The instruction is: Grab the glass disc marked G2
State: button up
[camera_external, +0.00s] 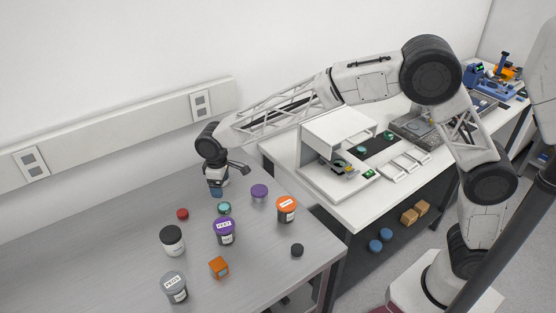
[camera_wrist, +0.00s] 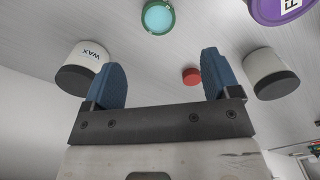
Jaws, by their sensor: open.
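A round teal glass disc (camera_external: 224,208) lies on the grey metal bench, just below and right of my gripper (camera_external: 216,189). In the wrist view the disc (camera_wrist: 158,17) shows at the top, with a green rim and a paler face, beyond and between the fingertips. No G2 mark is readable on it. More teal discs stand at the white table, one on the dark strip (camera_external: 361,150) and another farther back (camera_external: 389,135); their marks are too small to read. My gripper (camera_wrist: 162,62) is open, its blue fingers apart with nothing between them, above the bench.
A jar marked WAX (camera_wrist: 88,62) is near the left finger. The bench's left side is clear.

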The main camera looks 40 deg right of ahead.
aim_at(224, 206)
jog(key=shift+f, duration=1.45)
jog(key=shift+f, duration=1.3)
jog(key=shift+d+f, duration=0.1)
jog(key=shift+f, duration=2.5)
jog(key=c, duration=1)
jog(key=shift+r, duration=0.1)
